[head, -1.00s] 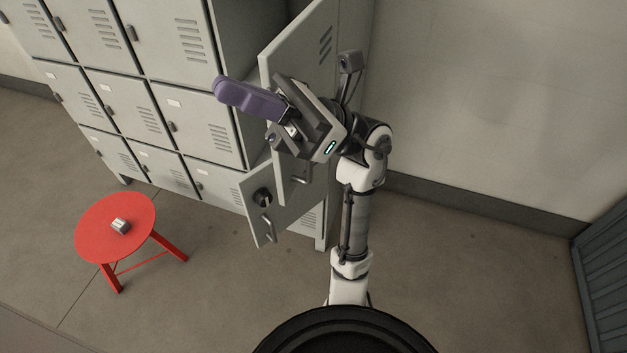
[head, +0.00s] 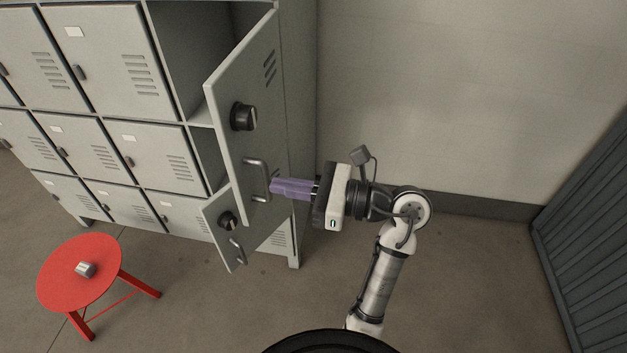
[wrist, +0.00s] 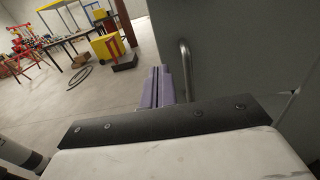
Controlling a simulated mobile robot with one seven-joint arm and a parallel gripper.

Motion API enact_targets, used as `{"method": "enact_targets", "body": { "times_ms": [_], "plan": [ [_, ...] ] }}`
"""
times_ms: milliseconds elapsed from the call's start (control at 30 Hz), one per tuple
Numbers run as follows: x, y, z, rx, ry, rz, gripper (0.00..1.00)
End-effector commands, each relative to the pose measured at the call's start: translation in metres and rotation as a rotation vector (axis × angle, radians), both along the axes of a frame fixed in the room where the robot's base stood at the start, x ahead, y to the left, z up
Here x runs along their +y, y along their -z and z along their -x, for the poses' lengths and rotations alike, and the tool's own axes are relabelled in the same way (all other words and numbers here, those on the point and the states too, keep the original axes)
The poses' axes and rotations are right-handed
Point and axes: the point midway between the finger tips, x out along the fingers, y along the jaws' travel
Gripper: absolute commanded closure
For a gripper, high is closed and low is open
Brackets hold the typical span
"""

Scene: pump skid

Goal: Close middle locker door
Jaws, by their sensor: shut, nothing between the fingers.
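The grey lockers stand at left in the head view. In the right-hand column two doors hang open. The large upper door (head: 240,90) has a black knob and a bar handle (head: 256,180). The smaller door below it (head: 225,215), seemingly the middle one, has its own knob (head: 228,220) and handle (head: 237,250); the upper door hides part of it. My gripper (head: 272,188) is shut and empty, its purple fingers pointing left by the upper door's handle. In the wrist view the fingers (wrist: 162,85) are just left of a bar handle (wrist: 186,65); contact is unclear.
A red stool (head: 75,270) with a small grey object (head: 86,269) stands at lower left. A wall is behind my arm and a dark ribbed panel (head: 590,220) is at right.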

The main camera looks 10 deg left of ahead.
Motion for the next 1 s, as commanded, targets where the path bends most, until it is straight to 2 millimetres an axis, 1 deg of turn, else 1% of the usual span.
{"method": "enact_targets", "body": {
  "times_ms": [33,200,400,1000],
  "plan": [
    [0.012,-0.004,0.000,0.004,-0.006,0.000,1.00],
    [0.041,-0.004,-0.002,0.003,-0.005,0.000,1.00],
    [0.059,-0.002,-0.004,0.001,-0.003,-0.001,1.00],
    [0.064,0.000,-0.006,0.000,0.003,-0.001,1.00]
  ]
}}
